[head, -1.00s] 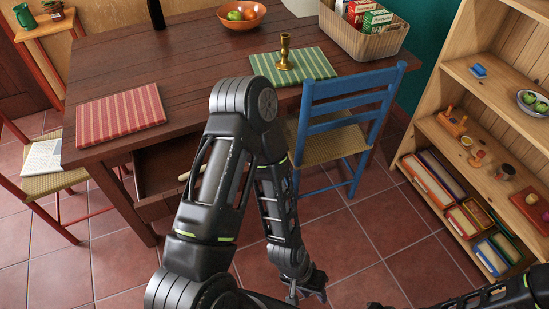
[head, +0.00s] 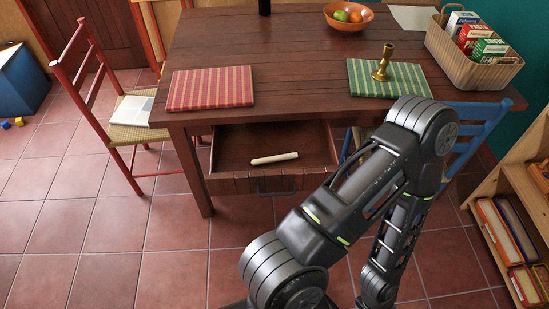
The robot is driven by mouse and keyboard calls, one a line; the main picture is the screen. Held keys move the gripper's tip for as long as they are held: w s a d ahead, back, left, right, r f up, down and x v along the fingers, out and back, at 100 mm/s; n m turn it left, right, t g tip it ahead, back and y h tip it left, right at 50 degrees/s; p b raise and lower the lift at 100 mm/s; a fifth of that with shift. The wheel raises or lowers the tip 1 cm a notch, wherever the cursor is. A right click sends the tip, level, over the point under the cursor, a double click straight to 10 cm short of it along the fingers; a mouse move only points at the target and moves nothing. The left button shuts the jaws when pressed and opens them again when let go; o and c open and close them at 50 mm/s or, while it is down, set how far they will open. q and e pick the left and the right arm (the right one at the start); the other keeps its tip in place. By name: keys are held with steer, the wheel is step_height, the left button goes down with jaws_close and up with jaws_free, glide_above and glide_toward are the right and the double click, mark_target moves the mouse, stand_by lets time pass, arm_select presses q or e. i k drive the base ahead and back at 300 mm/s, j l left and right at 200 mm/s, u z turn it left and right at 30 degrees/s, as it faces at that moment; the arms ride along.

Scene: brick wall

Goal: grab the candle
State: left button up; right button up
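A cream, candle-like stick (head: 274,158) lies on its side in the open drawer (head: 235,150) under the front of the dark wooden table. The drawer is pulled out toward me, and nothing covers the candle. My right gripper is not in view either.
The table (head: 270,55) bears a red striped mat (head: 211,88), a green striped mat (head: 405,82) with a brass candlestick (head: 383,63), a fruit bowl (head: 348,15) and a basket (head: 470,66). A red chair (head: 103,110) stands left, a blue chair (head: 470,125) right. Floor before the drawer's left is clear.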

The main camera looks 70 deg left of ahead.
mark_target(294, 156)
steer(key=k+j, duration=0.35)
steer(key=j, duration=0.2)
steer(key=k+j, duration=0.75)
steer(key=j, duration=0.3)
